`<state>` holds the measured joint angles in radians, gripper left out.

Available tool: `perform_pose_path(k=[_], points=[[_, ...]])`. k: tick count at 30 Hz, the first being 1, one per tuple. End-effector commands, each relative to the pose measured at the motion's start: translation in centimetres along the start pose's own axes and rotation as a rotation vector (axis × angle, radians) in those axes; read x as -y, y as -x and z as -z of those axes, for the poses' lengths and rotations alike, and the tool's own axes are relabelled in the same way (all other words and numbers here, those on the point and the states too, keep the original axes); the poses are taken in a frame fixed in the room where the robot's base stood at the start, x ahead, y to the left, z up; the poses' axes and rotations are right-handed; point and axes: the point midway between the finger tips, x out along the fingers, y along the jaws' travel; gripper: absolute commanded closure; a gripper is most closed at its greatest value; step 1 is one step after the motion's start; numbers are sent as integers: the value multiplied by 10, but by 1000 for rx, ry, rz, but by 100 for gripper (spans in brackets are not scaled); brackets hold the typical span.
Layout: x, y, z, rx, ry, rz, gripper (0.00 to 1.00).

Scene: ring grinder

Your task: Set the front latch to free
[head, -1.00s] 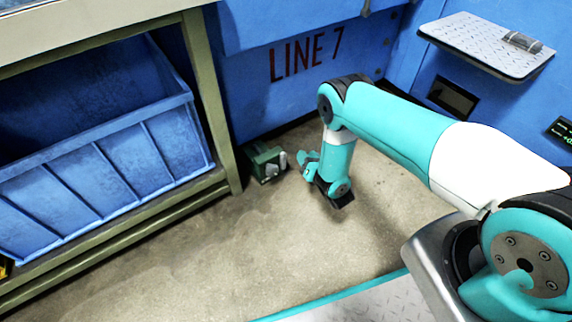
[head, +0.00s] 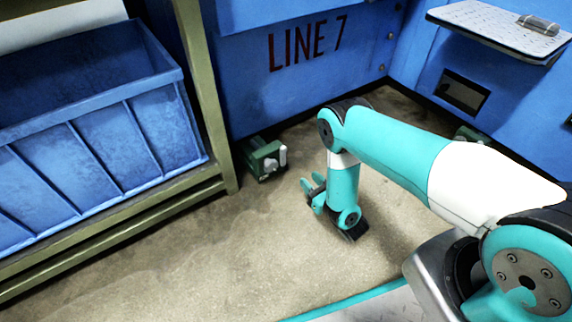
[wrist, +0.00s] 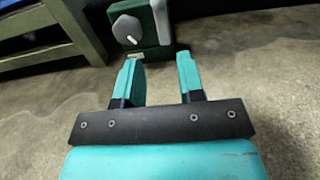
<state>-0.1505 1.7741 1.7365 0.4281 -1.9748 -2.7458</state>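A small green box (head: 262,159) stands on the floor by the foot of the olive frame and the blue LINE 7 panel. A pale lever (head: 283,156) shows on its right side. In the wrist view the box (wrist: 145,52) is ahead of the fingers, with a grey round knob (wrist: 127,29) on its face and part of a pale lever (wrist: 161,20) at its right edge. My gripper (head: 311,189) is low over the floor, right of the box. In the wrist view my gripper (wrist: 160,72) is open and empty, its fingers apart and short of the box.
A blue bin (head: 90,130) sits in the olive frame (head: 207,95) at left. A grey tread-plate shelf (head: 495,32) juts out at upper right. Another green object (head: 470,134) is partly hidden behind my arm. The floor before the box is clear.

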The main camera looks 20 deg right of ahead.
Motion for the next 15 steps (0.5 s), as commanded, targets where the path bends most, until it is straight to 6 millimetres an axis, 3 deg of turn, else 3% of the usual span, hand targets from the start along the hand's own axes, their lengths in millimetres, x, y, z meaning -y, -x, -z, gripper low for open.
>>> perform_pose_path(k=[1,15], points=[[0,-9,8,3,1,-1,64],[-1,-108,8,0,0,-2,64]])
